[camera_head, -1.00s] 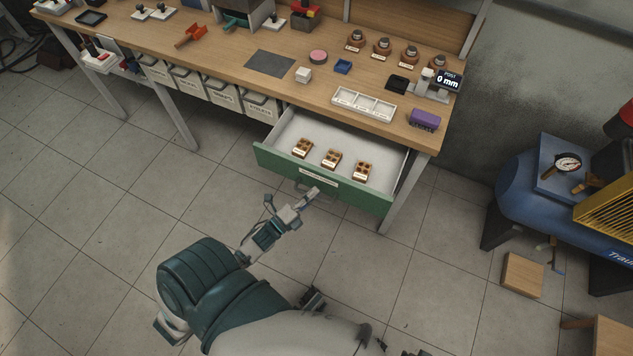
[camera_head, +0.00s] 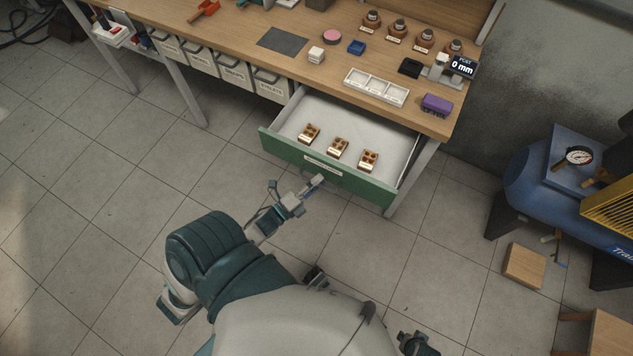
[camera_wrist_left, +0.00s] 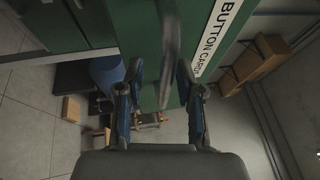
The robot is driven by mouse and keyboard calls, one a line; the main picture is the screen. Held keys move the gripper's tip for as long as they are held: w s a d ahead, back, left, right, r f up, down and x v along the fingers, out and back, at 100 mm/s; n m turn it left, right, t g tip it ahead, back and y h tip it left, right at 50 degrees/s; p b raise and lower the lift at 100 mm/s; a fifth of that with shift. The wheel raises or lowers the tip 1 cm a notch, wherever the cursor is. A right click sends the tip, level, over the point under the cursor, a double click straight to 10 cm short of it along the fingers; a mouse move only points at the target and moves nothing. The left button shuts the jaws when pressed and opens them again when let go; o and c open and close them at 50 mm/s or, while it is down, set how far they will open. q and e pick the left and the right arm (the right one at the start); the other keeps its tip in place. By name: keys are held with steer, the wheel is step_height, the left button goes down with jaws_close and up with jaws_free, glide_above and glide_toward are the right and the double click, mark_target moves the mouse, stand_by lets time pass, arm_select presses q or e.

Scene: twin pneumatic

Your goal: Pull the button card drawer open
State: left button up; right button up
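The button card drawer (camera_head: 285,153) has a green front and stands out from under the bench, open. Several small orange-brown blocks (camera_head: 338,147) sit on its light floor. In the left wrist view, the green front (camera_wrist_left: 185,12) carries a "BUTTON CARDS" label (camera_wrist_left: 217,35). A grey bar handle (camera_wrist_left: 170,50) passes between the fingers. My left gripper (camera_head: 312,188) is at the handle, just outside the drawer front. Its two fingers (camera_wrist_left: 160,95) are apart, with gaps beside the handle; firm contact is not visible.
The wooden bench (camera_head: 215,38) holds a white three-part tray (camera_head: 376,87), a purple block (camera_head: 436,104) and a "0 mm" post display (camera_head: 463,67). Labelled bins (camera_head: 237,75) hang left of the drawer. A blue compressor (camera_head: 540,200) stands at right.

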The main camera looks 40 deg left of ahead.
arm_select(q)
steer(key=shift+r, duration=0.1)
steer(key=v, duration=1.2)
steer(key=shift+a, duration=0.1)
steer(key=w+d+f+n+g+y+p, duration=0.25)
steer(key=f+n+g, duration=0.7)
steer(key=f, duration=0.65)
steer(key=s+d+f+n+g+p, duration=0.2)
steer(key=s+d+f+n+g, duration=0.6)
steer(key=s, duration=0.3)
steer(key=shift+d+f+n, duration=0.45)
steer(key=shift+d+f, duration=0.15)
steer(key=shift+f, duration=0.25)
arm_select(e)
steer(key=s+f, duration=0.4)
steer(key=f, duration=0.8)
steer(key=shift+s+d+f, duration=0.15)
steer(key=shift+s+d, duration=0.1)
steer(key=shift+d, duration=0.05)
